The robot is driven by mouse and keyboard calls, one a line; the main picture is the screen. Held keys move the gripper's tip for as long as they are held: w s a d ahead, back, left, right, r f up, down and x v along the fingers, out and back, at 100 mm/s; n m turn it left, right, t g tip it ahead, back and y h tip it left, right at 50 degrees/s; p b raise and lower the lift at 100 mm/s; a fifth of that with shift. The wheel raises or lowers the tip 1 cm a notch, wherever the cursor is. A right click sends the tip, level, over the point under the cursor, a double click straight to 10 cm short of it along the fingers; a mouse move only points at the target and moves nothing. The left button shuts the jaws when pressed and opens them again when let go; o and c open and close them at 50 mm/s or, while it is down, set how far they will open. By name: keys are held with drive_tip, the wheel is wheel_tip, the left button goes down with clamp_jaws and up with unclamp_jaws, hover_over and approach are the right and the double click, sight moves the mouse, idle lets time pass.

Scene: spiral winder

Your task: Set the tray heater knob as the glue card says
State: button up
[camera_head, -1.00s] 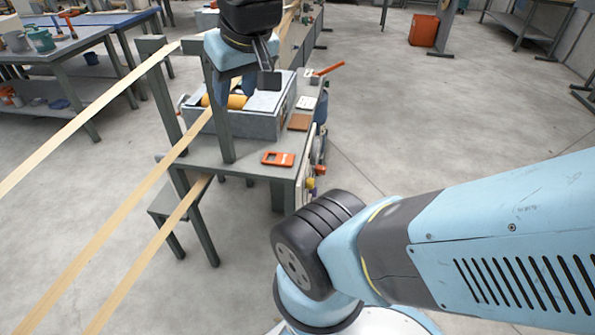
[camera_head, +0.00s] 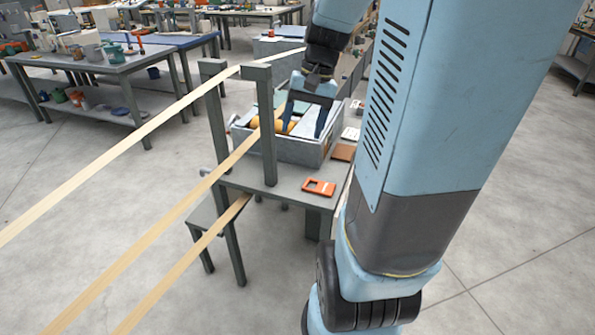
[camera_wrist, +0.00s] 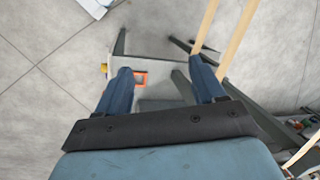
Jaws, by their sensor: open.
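My gripper (camera_head: 302,131) is open, with its two blue fingers apart and nothing visible between them. In the head view it hangs over the grey glue tray (camera_head: 318,155), which holds an orange-yellow roller (camera_head: 289,126). In the wrist view the gripper (camera_wrist: 160,70) points down past the grey bench toward the floor. A small yellow part (camera_wrist: 104,68) shows at the bench edge, too small to identify as the knob. A white card (camera_head: 351,134) and a brown piece (camera_head: 342,152) lie beside the tray; any writing is unreadable. My arm hides the bench's right side.
An orange frame-like piece (camera_head: 319,187) lies on the bench top (camera_head: 285,187); it also shows in the wrist view (camera_wrist: 140,79). Pale strips (camera_head: 170,212) slant past grey posts (camera_head: 266,130) left of the tray. The floor in front is clear.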

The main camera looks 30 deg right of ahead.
drive_tip(key=w+d+f+m+t+y, duration=0.1)
drive_tip(key=w+d+f+m+y, duration=0.2)
drive_tip(key=d+f+m+y, duration=1.05)
drive_tip(key=s+d+f+m+t+h, duration=0.2)
drive_tip(key=s+d+f+t, duration=0.3)
drive_tip(key=f, duration=0.5)
drive_tip(key=s+d+f+m+t+h, duration=0.1)
drive_tip(key=s+d+f+m+t, duration=0.15)
drive_tip(key=d+f, duration=0.55)
drive_tip(key=s+d+f+m+t+h, duration=0.15)
drive_tip(key=s+d+f+t, duration=0.3)
drive_tip(key=f, duration=0.65)
drive_tip(key=x, duration=1.4)
drive_tip(key=shift+f, duration=0.15)
drive_tip(key=shift+s, duration=0.1)
drive_tip(key=shift+c, duration=0.3)
drive_tip(key=c, duration=0.9)
drive_tip(key=shift+d, duration=0.1)
drive_tip(key=shift+c, duration=0.5)
